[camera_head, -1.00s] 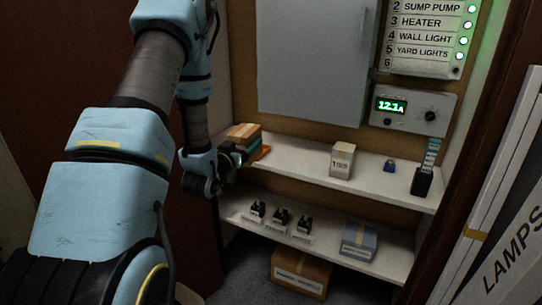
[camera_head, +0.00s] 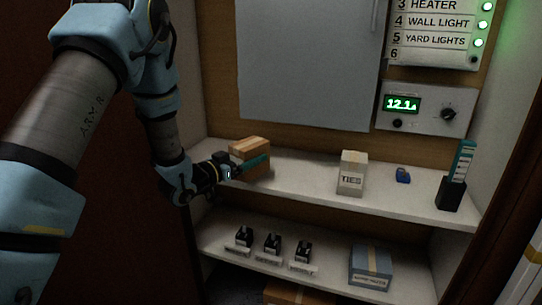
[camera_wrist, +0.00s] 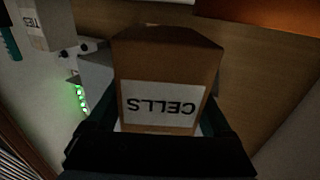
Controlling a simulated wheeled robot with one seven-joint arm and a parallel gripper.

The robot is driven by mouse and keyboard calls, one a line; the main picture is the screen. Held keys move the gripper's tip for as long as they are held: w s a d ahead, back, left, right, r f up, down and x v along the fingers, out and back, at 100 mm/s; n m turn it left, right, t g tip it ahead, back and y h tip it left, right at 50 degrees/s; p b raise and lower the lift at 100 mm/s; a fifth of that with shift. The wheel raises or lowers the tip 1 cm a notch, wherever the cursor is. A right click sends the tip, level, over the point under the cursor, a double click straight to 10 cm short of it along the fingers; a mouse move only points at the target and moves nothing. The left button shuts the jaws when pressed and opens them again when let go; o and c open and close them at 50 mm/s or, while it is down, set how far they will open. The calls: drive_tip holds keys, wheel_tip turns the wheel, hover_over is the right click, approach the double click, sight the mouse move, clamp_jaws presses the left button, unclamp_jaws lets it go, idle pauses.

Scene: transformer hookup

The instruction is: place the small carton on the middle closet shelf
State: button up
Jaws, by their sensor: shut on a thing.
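The small brown carton (camera_head: 249,148) is at the left end of the closet's upper visible shelf (camera_head: 310,182). In the wrist view the carton (camera_wrist: 165,70) fills the middle, with a white label reading CELLS upside down. My gripper (camera_head: 254,163) is shut on the carton, with a teal finger along its near side. In the wrist view its fingers show on both sides of the carton. I cannot tell whether the carton's bottom touches the shelf.
A white TIES box (camera_head: 351,174), a blue padlock (camera_head: 402,175) and a black holder (camera_head: 450,193) with a teal item stand on the same shelf. The lower shelf holds several small black devices (camera_head: 272,244) and a blue-grey box (camera_head: 371,267). Shelf between carton and TIES box is clear.

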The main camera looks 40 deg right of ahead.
drive_tip(key=d, duration=0.5)
drive_tip(key=w+d+p, duration=0.1)
drive_tip(key=d, duration=0.1)
drive_tip(key=shift+w+d, duration=0.1)
drive_tip(key=shift+d, duration=0.2)
drive_tip(key=f, duration=0.1)
drive_tip(key=d+f+p, duration=0.1)
drive_tip(key=f, duration=0.1)
drive_tip(key=shift+f, duration=0.25)
drive_tip(key=shift+f, duration=0.2)
drive_tip(key=o, duration=1.3)
drive_tip(key=shift+c, duration=0.2)
